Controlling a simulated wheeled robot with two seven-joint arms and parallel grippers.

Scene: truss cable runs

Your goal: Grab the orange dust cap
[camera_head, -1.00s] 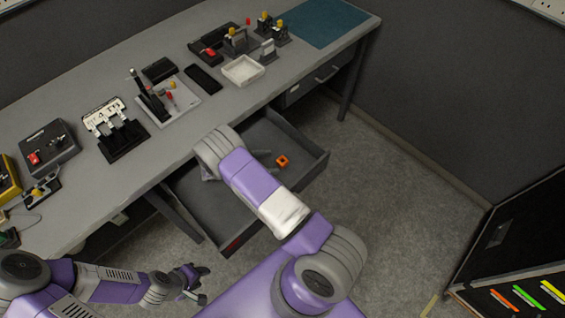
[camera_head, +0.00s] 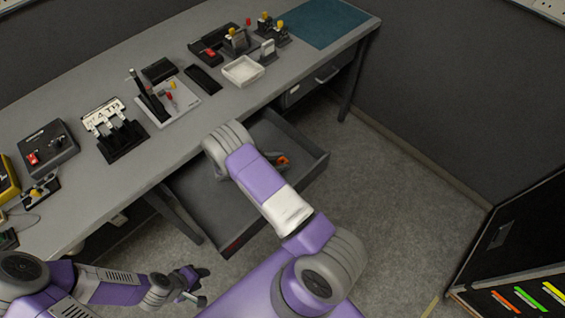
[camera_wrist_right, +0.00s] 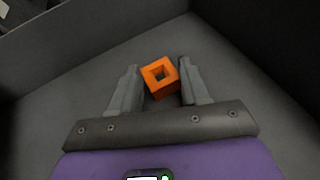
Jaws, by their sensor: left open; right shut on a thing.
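The orange dust cap (camera_wrist_right: 160,77) is a small orange block with a square hole in its top. In the right wrist view it sits between the two fingers of my right gripper (camera_wrist_right: 159,85), which is shut on it, down in the drawer. In the head view the cap (camera_head: 283,161) shows only in part, at the gripper's end beside my right arm, inside the open drawer (camera_head: 213,210). My left gripper (camera_head: 201,285) is open and empty, low at the left in front of the desk.
The drawer walls surround my right gripper. The desk (camera_head: 60,95) above carries a white tray (camera_head: 243,70), a black stand (camera_head: 122,140), a grey box with a red switch (camera_head: 47,147) and other devices. A dark cabinet (camera_head: 515,235) stands at the right. The floor between is clear.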

